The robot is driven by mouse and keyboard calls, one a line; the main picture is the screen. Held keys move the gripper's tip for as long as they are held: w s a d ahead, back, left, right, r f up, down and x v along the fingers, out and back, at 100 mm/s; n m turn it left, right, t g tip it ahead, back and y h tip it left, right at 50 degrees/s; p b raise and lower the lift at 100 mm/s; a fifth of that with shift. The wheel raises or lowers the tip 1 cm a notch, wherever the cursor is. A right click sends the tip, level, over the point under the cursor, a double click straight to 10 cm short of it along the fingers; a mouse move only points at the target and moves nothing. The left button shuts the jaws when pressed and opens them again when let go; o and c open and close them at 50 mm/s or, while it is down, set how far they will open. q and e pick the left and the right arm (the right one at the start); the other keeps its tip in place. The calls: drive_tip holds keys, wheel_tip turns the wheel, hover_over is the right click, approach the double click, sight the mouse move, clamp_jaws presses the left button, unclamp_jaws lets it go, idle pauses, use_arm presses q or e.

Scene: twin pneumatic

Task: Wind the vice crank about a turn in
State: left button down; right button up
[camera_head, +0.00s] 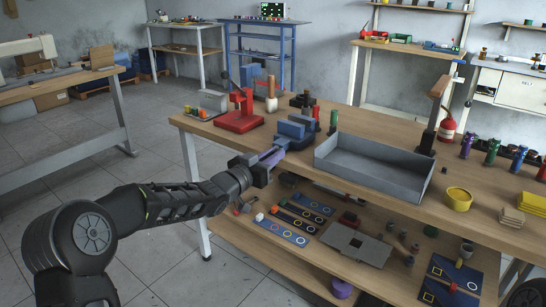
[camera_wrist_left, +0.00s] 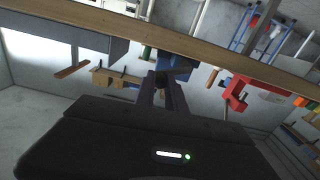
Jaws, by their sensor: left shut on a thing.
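The blue vice (camera_head: 297,130) stands at the front edge of the workbench, left of a grey tray. It also shows in the wrist view as a blue block (camera_wrist_left: 174,68) beyond my fingers. My left gripper (camera_head: 272,157) reaches in from the left to the bench edge, right in front of the vice. In the wrist view my left gripper (camera_wrist_left: 162,94) has its two purple fingers close together, pointing at the vice. It is shut on the vice crank, which is mostly hidden by the fingers and gripper body. My right gripper is not in view.
The open grey tray (camera_head: 335,160) lies right of the vice on the workbench (camera_head: 395,203). A red press (camera_head: 240,115) stands to the left. The lower shelf holds tool boards and a grey plate (camera_head: 355,244). The floor left of the bench is clear.

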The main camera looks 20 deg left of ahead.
use_arm(q)
drive_tip(key=shift+d+f+m+b, duration=0.1)
drive_tip(key=shift+f+m+b, duration=0.15)
drive_tip(key=shift+m, duration=0.25)
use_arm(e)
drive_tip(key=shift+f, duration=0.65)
use_arm(q)
drive_tip(key=c, duration=1.4)
unclamp_jaws()
drive_tip(key=v, duration=0.8)
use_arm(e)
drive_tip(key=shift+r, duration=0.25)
